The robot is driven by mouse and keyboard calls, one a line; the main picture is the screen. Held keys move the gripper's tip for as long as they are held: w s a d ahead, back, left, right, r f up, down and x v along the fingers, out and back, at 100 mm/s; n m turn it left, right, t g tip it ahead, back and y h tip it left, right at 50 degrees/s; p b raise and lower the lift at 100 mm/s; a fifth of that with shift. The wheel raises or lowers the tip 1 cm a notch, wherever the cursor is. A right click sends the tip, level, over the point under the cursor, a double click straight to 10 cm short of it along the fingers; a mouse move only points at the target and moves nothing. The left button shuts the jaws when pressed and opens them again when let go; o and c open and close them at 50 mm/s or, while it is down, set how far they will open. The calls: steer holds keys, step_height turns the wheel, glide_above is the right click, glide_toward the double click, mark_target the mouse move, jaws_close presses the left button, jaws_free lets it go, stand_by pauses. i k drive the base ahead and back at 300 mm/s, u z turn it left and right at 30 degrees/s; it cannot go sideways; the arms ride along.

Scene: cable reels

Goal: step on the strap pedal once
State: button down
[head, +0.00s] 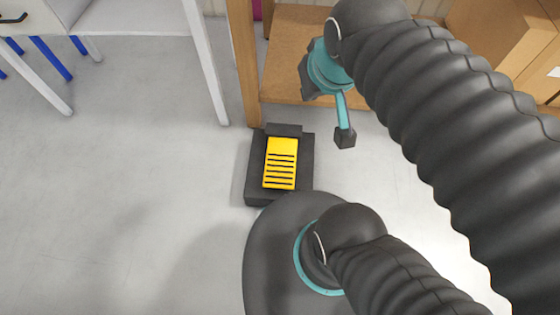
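The strap pedal (281,150) is a yellow plate with black stripes on a dark block-like base on the floor. It lies in the middle of the head view, and nothing rests on its yellow face. My gripper (341,125) is above and to the right of the pedal in the picture, apart from it. One teal finger with a dark tip shows clearly. The rest of the gripper is partly hidden by my arm, so its opening cannot be made out.
A wooden shelf unit (243,60) stands just behind the pedal, with a cardboard box (505,40) at the upper right. A white table leg (207,65) stands at the upper left. The grey floor (120,200) left of the pedal is clear.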

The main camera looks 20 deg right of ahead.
mark_target(280, 166)
steer(key=k, duration=0.5)
steer(key=u, duration=2.4)
steer(key=i, duration=1.35)
steer(key=z, duration=3.15)
